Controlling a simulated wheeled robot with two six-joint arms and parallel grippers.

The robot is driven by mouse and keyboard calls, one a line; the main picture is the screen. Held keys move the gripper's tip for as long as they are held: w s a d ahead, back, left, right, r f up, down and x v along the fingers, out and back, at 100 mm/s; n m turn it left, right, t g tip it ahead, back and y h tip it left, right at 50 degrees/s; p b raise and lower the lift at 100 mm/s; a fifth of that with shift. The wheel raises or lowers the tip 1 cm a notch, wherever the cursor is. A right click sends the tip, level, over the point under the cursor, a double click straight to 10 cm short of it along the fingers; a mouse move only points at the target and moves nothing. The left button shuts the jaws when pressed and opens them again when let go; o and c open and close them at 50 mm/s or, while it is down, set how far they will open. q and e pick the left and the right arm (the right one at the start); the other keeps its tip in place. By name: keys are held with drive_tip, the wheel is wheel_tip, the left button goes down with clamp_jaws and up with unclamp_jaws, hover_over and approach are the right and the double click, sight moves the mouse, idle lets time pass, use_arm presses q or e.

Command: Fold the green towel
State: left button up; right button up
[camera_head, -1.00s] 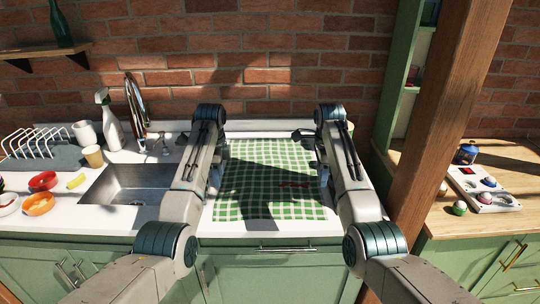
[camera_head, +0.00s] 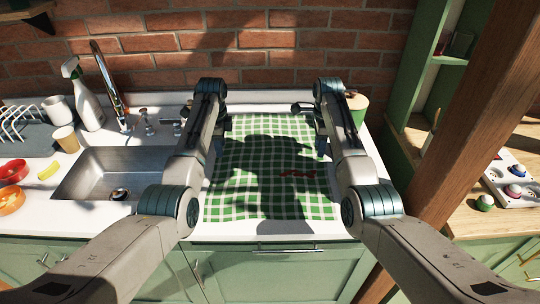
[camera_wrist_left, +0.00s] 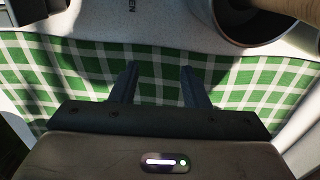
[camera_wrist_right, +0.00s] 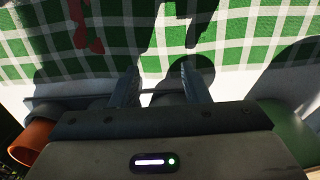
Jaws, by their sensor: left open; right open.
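The green and white checked towel (camera_head: 268,205) lies spread out flat on the white counter, between my two arms, with shadows across it. A small dark red patch (camera_head: 298,173) shows on its right half; I cannot tell if it is a print or an object. My left gripper (camera_head: 221,128) is at the towel's left side, towards the back. In the left wrist view its parted fingers (camera_wrist_left: 158,86) are over the towel, empty. My right gripper (camera_head: 318,130) is at the right side. In the right wrist view its parted fingers (camera_wrist_right: 163,86) are near the towel's edge, empty.
A sink (camera_head: 115,175) with a tap (camera_head: 108,85) lies left of the towel. A green canister (camera_head: 356,106) stands behind my right arm. A wooden post (camera_head: 470,120) rises at right.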

use_arm(q)
drive_tip(key=shift+f, duration=0.95)
use_arm(e)
drive_tip(key=shift+f, duration=0.9)
use_arm(q)
drive_tip(key=shift+f, duration=0.15)
use_arm(e)
drive_tip(key=shift+f, duration=0.2)
use_arm(q)
drive_tip(key=shift+c, duration=0.3)
use_arm(e)
drive_tip(key=shift+c, duration=0.3)
use_arm(q)
clamp_jaws()
use_arm(e)
clamp_jaws()
use_arm(q)
drive_tip(key=shift+r, duration=0.25)
use_arm(e)
drive_tip(key=shift+r, duration=0.15)
